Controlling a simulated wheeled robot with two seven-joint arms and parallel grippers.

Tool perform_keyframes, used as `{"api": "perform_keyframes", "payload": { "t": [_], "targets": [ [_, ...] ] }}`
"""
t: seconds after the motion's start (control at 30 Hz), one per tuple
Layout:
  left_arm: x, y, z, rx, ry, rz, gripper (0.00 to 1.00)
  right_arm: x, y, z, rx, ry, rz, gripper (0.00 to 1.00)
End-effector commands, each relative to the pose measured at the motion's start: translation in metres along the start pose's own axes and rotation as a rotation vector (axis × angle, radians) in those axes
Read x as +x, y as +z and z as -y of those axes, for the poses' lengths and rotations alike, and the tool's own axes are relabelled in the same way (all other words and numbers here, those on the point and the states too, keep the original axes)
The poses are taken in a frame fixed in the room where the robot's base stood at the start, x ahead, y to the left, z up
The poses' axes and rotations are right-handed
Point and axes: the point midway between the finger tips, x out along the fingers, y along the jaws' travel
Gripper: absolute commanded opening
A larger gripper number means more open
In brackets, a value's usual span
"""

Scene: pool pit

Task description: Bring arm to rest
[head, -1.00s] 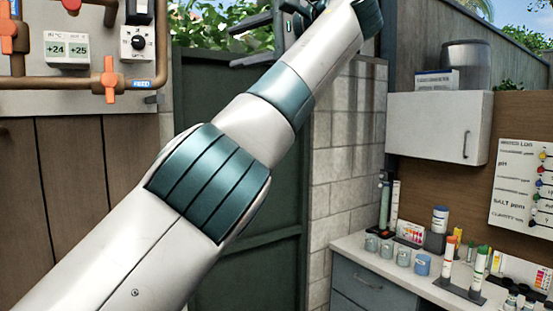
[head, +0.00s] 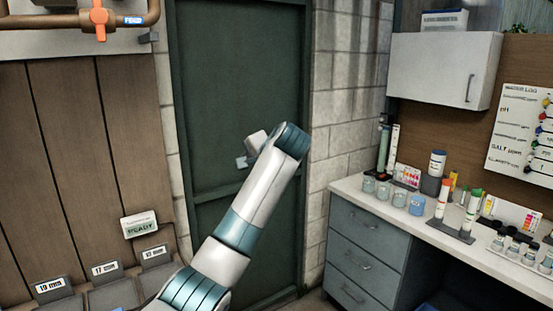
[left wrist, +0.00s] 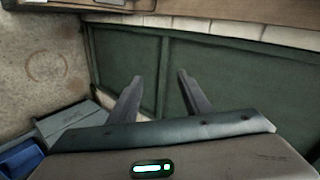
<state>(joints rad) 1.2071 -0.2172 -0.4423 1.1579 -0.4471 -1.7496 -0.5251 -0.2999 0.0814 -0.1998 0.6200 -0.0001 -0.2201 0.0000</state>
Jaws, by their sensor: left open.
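My left arm (head: 262,195) reaches up from the bottom of the head view, in front of the dark green door. My left gripper is mostly hidden there behind the wrist; only small pale parts (head: 243,162) show at its left. In the left wrist view, the two fingers of my left gripper (left wrist: 156,84) stand wide apart with nothing between them. The green door (left wrist: 235,75) lies beyond them. My right gripper is in neither view.
At the right, a counter (head: 345,191) over drawers holds jars (head: 383,188), bottles and vials (head: 443,198), under a white cabinet (head: 443,70). At the left are brown panels (head: 85,150), a small sign (head: 139,225), and labelled bins (head: 107,269). Pipes with an orange valve (head: 100,18) are at upper left.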

Motion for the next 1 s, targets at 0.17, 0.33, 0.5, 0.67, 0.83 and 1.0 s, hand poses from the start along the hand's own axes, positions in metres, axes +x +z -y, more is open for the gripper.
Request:
{"api": "perform_keyframes", "payload": {
  "t": [0.17,0.33,0.5,0.67,0.83,1.0],
  "targets": [
    [0.049,0.040,-0.080,-0.058,0.117,-0.012,0.44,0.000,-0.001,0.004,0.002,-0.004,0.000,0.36],
    [0.081,0.084,-0.150,-0.124,0.216,-0.016,0.44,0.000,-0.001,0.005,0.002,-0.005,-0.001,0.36],
    [0.102,0.136,-0.218,-0.191,0.307,-0.007,0.44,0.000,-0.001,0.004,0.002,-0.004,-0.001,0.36],
    [0.111,0.189,-0.278,-0.259,0.382,0.008,0.44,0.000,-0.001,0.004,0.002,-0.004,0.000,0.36],
    [0.110,0.249,-0.335,-0.328,0.452,0.033,0.44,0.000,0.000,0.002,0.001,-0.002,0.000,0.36],
    [0.097,0.311,-0.385,-0.398,0.512,0.062,0.44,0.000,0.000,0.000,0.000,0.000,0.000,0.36]
  ]
}}
